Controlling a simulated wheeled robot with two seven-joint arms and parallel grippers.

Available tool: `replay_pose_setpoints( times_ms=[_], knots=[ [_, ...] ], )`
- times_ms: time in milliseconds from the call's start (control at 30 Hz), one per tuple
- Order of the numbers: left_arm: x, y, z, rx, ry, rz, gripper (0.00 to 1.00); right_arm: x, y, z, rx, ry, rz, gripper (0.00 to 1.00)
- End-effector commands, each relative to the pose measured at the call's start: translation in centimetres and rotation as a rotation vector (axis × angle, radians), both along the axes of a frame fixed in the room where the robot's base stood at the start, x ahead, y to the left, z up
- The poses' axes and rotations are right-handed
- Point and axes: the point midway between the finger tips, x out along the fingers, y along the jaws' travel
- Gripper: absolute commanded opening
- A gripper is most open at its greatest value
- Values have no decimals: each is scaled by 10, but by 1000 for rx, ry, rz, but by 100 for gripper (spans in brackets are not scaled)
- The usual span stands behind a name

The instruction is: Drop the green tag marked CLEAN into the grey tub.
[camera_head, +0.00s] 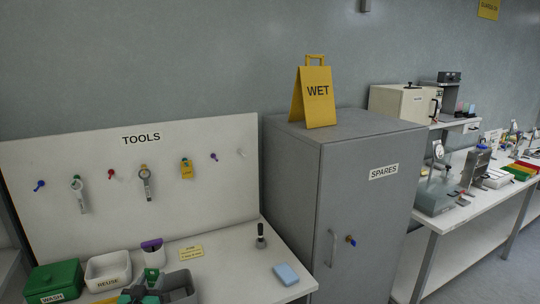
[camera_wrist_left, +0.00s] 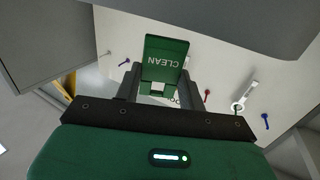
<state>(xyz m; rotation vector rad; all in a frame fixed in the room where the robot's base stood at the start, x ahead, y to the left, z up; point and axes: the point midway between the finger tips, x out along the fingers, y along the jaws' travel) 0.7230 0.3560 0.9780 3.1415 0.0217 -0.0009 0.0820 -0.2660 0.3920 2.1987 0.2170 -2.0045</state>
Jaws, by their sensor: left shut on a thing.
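The green tag marked CLEAN (camera_wrist_left: 165,60) shows in the left wrist view, its lettering upside down. My left gripper (camera_wrist_left: 158,84) is shut on the tag, with a grey finger on each side of it. In the head view my left gripper (camera_head: 146,286) is at the bottom edge, in front of the tools bench, partly cut off. A dark grey shape (camera_head: 182,281) beside it looks like the grey tub, but its outline merges with the gripper and I cannot be sure. I cannot tell whether the tag is over it. My right gripper is not in view.
A green WASH box (camera_head: 54,283) and a white REUSE tub (camera_head: 108,270) stand at the left of the bench. A purple-topped white cup (camera_head: 153,254) stands behind my gripper. A blue block (camera_head: 286,274) lies at the right. The grey SPARES cabinet (camera_head: 350,225) stands beside the bench.

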Motion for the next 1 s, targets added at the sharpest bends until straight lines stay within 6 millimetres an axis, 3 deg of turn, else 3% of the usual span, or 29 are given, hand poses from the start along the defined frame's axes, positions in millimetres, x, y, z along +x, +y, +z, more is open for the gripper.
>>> replay_pose_setpoints(
  times_ms=[133, 167, 267, 300, 667, 1000],
  knots=[
    [0, 0, 1, 0, 0, 0, 19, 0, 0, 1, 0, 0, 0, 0],
    [0, 0, 1, 0, 0, 0, 44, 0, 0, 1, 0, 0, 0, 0],
    [0, 0, 1, 0, 0, 0, 64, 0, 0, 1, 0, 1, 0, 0],
    [0, 0, 1, 0, 0, 0, 65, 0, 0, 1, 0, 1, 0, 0],
    [-5, 0, 0, 0, 0, 0, 65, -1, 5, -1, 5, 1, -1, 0],
    [-60, -1, -3, 0, 1, 0, 65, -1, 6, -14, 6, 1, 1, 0]
  ],
)
